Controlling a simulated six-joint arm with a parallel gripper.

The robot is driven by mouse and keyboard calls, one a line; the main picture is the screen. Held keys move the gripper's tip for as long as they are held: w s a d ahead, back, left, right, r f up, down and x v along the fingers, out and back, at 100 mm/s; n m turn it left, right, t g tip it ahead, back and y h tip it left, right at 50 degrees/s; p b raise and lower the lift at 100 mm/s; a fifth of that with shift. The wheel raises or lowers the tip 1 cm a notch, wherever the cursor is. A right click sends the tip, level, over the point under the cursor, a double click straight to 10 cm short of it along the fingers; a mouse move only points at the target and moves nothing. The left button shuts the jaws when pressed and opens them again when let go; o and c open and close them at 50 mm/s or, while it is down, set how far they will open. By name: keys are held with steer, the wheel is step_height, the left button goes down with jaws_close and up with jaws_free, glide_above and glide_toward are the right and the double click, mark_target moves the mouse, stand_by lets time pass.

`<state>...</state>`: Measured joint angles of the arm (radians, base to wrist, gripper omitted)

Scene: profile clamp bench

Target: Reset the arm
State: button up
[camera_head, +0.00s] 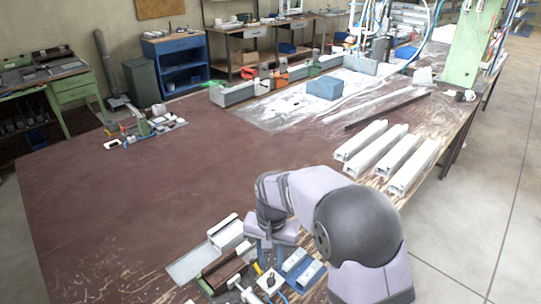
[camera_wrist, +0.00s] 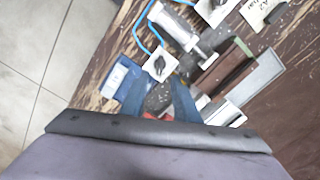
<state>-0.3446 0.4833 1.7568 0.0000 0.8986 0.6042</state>
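My arm rises from the lower right in the head view and bends down over the clamp fixture at the table's front edge. My gripper (camera_wrist: 158,92) points down there, and its two dark blue fingers stand apart in the wrist view. I see no profile held between them; a dark grey surface shows in the gap. In the head view the gripper (camera_head: 265,254) is partly hidden by my wrist. Beside it are a blue block with a pale top (camera_head: 296,261), a white plate with a black knob (camera_head: 270,281) and a brown bar (camera_head: 222,271).
Several white profiles (camera_head: 387,158) lie side by side at the table's right edge. A blue box (camera_head: 325,88) and a dark bar (camera_head: 388,108) lie farther back. Small parts (camera_head: 145,127) sit at the far left. The brown table's middle (camera_head: 150,200) is clear.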

steer(key=shift+w+a+n, duration=0.1)
steer(key=shift+w+n, duration=0.1)
steer(key=shift+n, duration=0.6)
steer(key=shift+f+n, duration=0.25)
steer(key=shift+n, duration=0.35)
steer(key=s+d+f+n+g, duration=0.15)
steer(key=s+d, duration=0.25)
steer(key=s, duration=0.4)
steer(key=s+d+f+n, duration=0.2)
steer(key=s+d, duration=0.1)
steer(key=s, duration=0.4)
steer(key=s+d+r+m+t, duration=0.1)
steer(key=s+d+r+m, duration=0.2)
steer(key=d, duration=0.4)
steer(key=shift+s+d+r, duration=0.4)
steer(key=shift+r, duration=0.5)
